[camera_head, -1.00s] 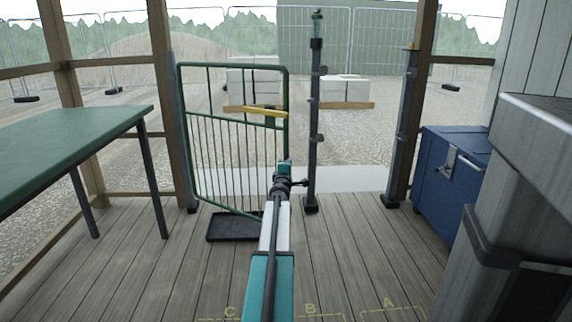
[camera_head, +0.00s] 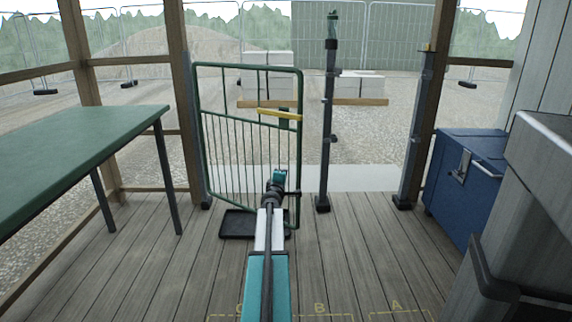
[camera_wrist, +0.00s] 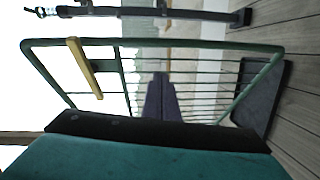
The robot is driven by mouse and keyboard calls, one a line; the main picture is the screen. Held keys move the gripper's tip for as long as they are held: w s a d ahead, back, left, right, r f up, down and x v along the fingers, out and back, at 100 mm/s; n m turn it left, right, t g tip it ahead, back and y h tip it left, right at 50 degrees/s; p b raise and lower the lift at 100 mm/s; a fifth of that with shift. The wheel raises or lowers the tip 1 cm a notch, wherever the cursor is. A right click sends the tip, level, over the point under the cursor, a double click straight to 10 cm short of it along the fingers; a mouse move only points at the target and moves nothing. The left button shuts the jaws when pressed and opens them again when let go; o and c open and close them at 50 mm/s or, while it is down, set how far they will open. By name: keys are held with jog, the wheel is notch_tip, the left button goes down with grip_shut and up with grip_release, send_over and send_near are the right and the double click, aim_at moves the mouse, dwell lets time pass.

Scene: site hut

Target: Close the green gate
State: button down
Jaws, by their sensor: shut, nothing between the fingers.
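The green gate (camera_head: 250,66) is a barred metal frame on the left post of the doorway. It stands ajar, its free right edge nearer me than its hinge edge, apart from the dark latch post (camera_head: 327,130). A yellow bar (camera_head: 280,114) crosses its upper right part. My gripper (camera_head: 280,176) is shut and empty, seen against the gate's lower right part, left of its free edge. In the wrist view the shut fingers (camera_wrist: 160,82) overlap the gate's bars (camera_wrist: 200,85); I cannot tell whether they touch.
A black tray (camera_head: 236,234) lies on the floor under the gate. A green table (camera_head: 80,140) stands left, a blue chest (camera_head: 458,190) right, with a grey cabinet (camera_head: 545,150) nearer. Pale blocks (camera_head: 360,86) stand outside.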

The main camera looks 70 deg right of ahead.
jog(key=w+a+f+m+y+p, duration=0.15)
jog(key=w+a+f+p, duration=0.25)
jog(key=w+a+p, duration=0.55)
jog(key=w+a+f+m+y+p, duration=0.1)
jog(key=w+a+f+y+p, duration=0.4)
jog(key=a, duration=0.7)
jog(key=w+a+f+g+y+p, duration=0.15)
jog(key=a+p, duration=0.45)
jog(key=a, duration=0.7)
jog(key=w+a+f+y+p, duration=0.15)
jog(key=a+p, duration=0.45)
jog(key=a, duration=0.6)
jog(key=s+a+g+y+p, duration=0.15)
jog(key=s+a+p, duration=0.3)
jog(key=a, duration=0.75)
jog(key=s+a+g+y+p, duration=0.1)
jog(key=s+a+y+p, duration=0.15)
jog(key=a+p, duration=0.6)
jog(key=s+a+r+g+y+p, duration=0.1)
jog(key=s+a+r+p, duration=0.3)
jog(key=s+a, duration=0.4)
jog(key=s+a+r+n+g+y+p, duration=0.1)
jog(key=s+a+r+g+y+p, duration=0.1)
jog(key=s+a+r+p, duration=0.3)
jog(key=s+a+g, duration=0.1)
jog(key=s+a, duration=0.3)
jog(key=a, duration=0.5)
jog(key=shift+s+a+g, duration=0.15)
jog(key=shift+s+g, duration=0.15)
jog(key=shift+n, duration=0.25)
